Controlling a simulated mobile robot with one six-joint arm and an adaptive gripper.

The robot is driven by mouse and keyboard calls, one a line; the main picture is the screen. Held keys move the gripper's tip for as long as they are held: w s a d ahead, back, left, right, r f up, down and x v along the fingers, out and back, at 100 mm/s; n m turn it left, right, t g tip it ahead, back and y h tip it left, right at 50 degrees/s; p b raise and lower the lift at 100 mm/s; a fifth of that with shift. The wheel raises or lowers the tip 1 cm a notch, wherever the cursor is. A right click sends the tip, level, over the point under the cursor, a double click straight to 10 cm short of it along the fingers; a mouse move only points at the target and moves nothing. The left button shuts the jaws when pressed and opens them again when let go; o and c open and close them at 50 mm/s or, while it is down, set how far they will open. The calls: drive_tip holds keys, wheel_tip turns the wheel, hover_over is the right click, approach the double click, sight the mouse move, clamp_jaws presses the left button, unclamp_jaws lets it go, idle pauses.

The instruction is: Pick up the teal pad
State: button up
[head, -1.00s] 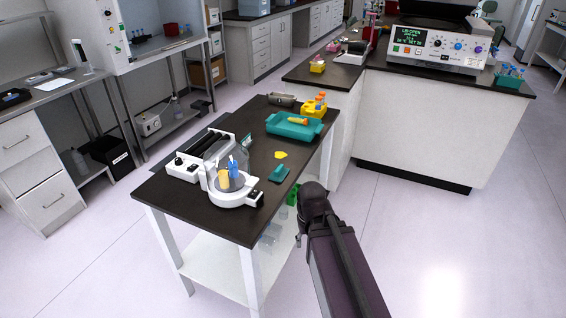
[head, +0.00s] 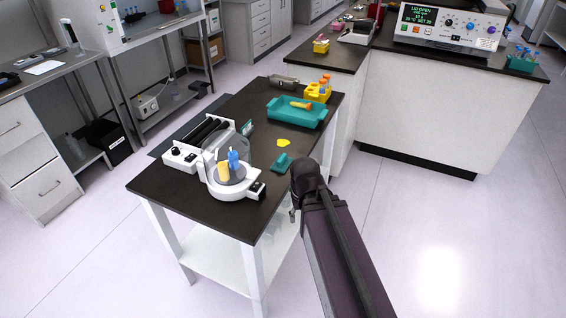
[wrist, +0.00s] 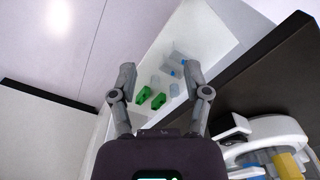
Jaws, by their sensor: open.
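The teal pad (head: 283,163) lies on the dark top of the small table (head: 215,225), near its right edge, in the head view. It looks like a small block with a raised part. My gripper is mostly hidden behind my own arm in the head view, beside the table's right edge and near the pad. In the wrist view my gripper (wrist: 160,72) has its two fingers wide apart with nothing between them. The pad does not show in the wrist view.
A white round device (head: 234,184) stands left of the pad. A yellow patch (head: 284,142) and a teal tray (head: 296,113) lie behind it. Green blocks (wrist: 150,97) and clear containers sit on the lower shelf. Open floor lies to the right.

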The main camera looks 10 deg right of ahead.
drive_tip(key=o, duration=0.3)
drive_tip(key=shift+w, duration=0.1)
wheel_tip(320, 180, up, 12)
drive_tip(key=m+p, duration=1.2)
drive_tip(key=m, duration=1.3)
hover_over(283, 157)
drive_tip(key=shift+a+r, duration=0.1)
drive_tip(key=shift+r, duration=0.05)
wheel_tip(283, 157, down, 8)
drive_tip(key=b, duration=0.8)
drive_tip(key=shift+f, duration=0.25)
drive_tip(key=shift+f, duration=0.15)
